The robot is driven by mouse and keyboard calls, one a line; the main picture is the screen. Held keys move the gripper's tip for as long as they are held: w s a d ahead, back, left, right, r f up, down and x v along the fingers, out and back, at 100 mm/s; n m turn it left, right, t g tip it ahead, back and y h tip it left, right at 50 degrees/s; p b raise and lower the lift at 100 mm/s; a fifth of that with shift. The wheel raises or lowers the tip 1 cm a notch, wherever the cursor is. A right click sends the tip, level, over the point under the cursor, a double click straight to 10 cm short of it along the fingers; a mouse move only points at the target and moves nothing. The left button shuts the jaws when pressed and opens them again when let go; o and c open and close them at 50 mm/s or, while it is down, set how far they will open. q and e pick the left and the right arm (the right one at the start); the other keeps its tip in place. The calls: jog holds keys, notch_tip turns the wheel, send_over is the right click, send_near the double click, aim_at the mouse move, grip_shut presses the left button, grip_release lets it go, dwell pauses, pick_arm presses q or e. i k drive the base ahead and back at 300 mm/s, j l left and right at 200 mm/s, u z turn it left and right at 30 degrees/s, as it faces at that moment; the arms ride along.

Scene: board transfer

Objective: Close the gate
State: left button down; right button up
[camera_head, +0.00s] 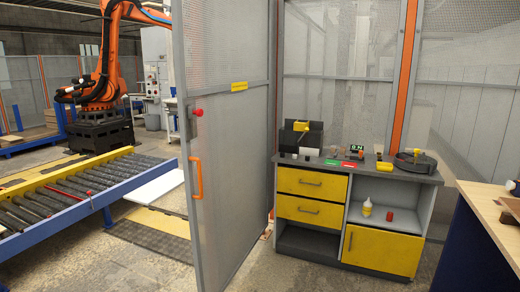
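The gate (238,130) is a tall grey mesh panel in a metal frame, seen at an angle in the middle of the head view. It stands swung open, with a gap to its left where the floor and conveyor show. An orange handle (196,178) is on its near left edge, with a red knob (198,112) on a latch box above it. A yellow label (239,86) is on its crossbar. Neither of my grippers shows in the head view.
A roller conveyor (70,190) with blue and yellow rails lies left of the gate, with an orange robot arm (100,70) behind. A grey cabinet (350,205) with yellow drawers stands right of the gate. A wooden-topped table (490,205) is at the right edge.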

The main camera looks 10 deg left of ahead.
aim_at(184, 95)
jog(key=i+l, duration=0.15)
jog(key=i, duration=0.9)
jog(key=i+l+z, duration=0.15)
jog(key=i, duration=0.95)
